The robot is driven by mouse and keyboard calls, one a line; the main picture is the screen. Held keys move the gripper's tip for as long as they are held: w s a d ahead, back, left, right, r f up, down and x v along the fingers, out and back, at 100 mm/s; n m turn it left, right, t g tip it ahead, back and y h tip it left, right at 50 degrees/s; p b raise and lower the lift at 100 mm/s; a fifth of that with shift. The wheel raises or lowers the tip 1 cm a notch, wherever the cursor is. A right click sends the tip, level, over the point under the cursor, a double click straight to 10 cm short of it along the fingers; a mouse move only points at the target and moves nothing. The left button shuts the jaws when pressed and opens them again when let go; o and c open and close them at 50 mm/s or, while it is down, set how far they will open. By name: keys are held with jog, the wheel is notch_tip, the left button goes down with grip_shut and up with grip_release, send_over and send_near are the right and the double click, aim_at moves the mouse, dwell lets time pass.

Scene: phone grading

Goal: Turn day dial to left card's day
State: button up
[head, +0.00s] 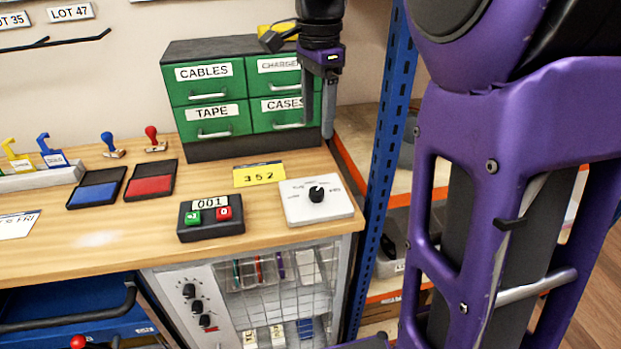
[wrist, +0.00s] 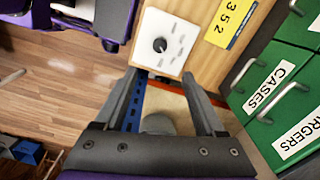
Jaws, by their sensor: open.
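The day dial is a white square plate (head: 337,214) with a black round knob (head: 317,194), at the right end of the bench. Small labels ring the knob, too small to read surely; its pointer direction is unclear. The plate also shows in the wrist view (wrist: 181,60), with its knob (wrist: 160,45) just beyond the fingertips. My gripper (head: 319,118) is open and empty, pointing down above and behind the dial, in front of the drawers' right side. It also shows in the wrist view (wrist: 160,82).
A yellow card reading 352 (head: 260,175) lies behind the dial. A black counter box (head: 211,225) stands to its left. Green drawers (head: 210,90) stand behind, and a blue rack post (head: 386,120) rises at the right. Ink pads (head: 97,187) lie farther left.

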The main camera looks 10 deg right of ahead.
aim_at(317, 191)
notch_tip(317, 191, down, 16)
jog(key=b, duration=0.3)
grip_shut()
dwell(0.4)
